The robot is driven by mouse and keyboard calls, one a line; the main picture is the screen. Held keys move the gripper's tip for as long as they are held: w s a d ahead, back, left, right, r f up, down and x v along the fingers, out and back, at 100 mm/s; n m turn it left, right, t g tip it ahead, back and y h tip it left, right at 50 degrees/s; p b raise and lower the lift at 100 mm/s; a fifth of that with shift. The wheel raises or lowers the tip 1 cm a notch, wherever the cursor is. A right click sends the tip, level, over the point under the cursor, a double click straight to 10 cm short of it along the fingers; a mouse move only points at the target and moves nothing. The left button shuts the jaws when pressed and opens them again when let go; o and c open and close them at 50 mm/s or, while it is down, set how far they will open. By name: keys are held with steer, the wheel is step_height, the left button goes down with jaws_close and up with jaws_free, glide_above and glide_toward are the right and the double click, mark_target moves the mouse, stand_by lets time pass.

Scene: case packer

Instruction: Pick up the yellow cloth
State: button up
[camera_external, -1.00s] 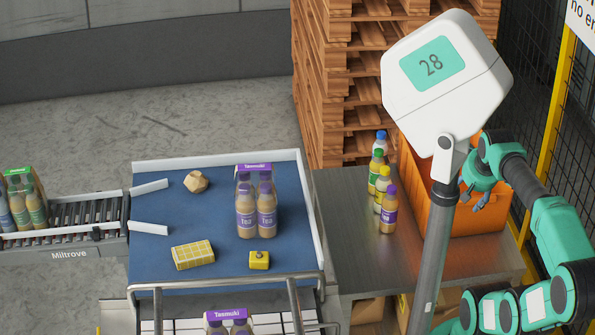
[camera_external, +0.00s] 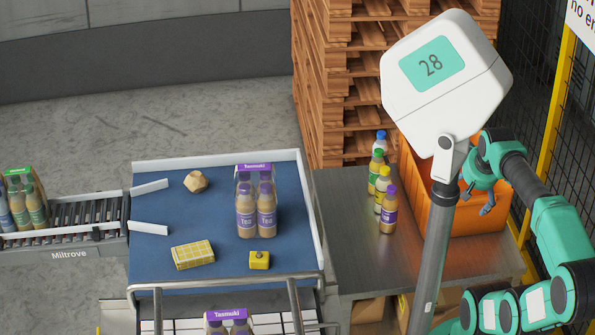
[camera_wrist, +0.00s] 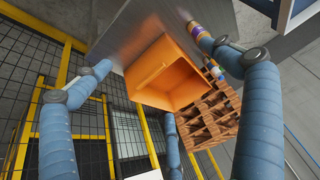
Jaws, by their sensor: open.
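The yellow cloth (camera_external: 193,255) is a folded, pale checked block lying flat on the blue table (camera_external: 165,275), near its front left. My gripper (camera_external: 487,205) is far to the right of it, in front of the orange crate (camera_external: 465,222). In the wrist view my gripper (camera_wrist: 158,80) shows blue fingers spread wide with nothing between them. The cloth is not visible in the wrist view.
A bottle pack (camera_external: 256,210), a yellow box-like item (camera_external: 259,260) and a beige faceted block (camera_external: 195,181) are on the blue table. Several loose bottles (camera_external: 388,212) stand on the metal table (camera_external: 350,235). A pole carrying a screen (camera_external: 429,64) stands beside my arm.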

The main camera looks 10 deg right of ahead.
steer(key=w+a+r+n+g+y+p, duration=0.1)
steer(key=w+a+r+n+p, duration=0.3)
steer(key=w+a+r, duration=0.6)
steer(key=w+a+r+n+g+p, duration=0.1)
steer(key=w+a+n+p, duration=0.15)
steer(key=a, duration=0.55)
steer(key=w+a+r+n+y+p, duration=0.1)
steer(key=w+a+r+n, duration=0.15)
steer(key=a, duration=0.45)
steer(key=w+a+r+n+g+p, duration=0.15)
steer(key=w+a, duration=0.25)
steer(key=a, duration=0.4)
steer(key=s+a+f+n+g+p, duration=0.1)
steer(key=s+a+f+n+p, duration=0.2)
steer(key=a, duration=1)
steer(key=s+a+f+n+g+p, duration=0.1)
steer(key=s+a+f+n+p, duration=0.2)
steer(key=a, duration=1)
steer(key=s+a+f+n+p, duration=0.1)
steer(key=s+a+f+n, duration=0.35)
steer(key=a, duration=0.75)
step_height(320, 180, down, 9)
steer(key=shift+r+m+h, duration=0.2)
steer(key=shift+m+h, duration=0.1)
steer(key=shift+m, duration=0.1)
